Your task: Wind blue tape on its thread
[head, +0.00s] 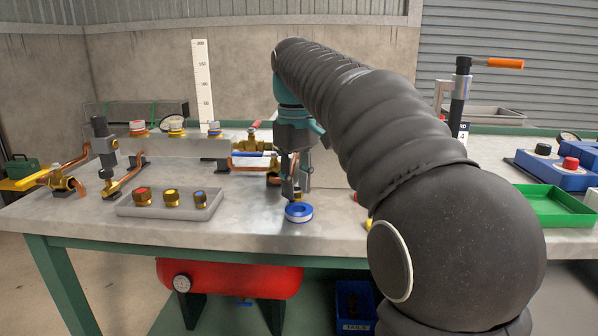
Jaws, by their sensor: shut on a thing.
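My gripper (293,192) points down just above and behind the roll. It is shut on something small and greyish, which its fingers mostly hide. I cannot tell what this is, and I see no thread on it. I cannot tell whether the fingertips touch the roll.
A grey tray (167,212) with red, yellow and blue-topped brass fittings is left of the roll. Copper pipework (128,178) stands further left. A green tray (556,206) and blue boxes (556,172) are at right. My arm hides the middle right. Bench is clear around the roll.

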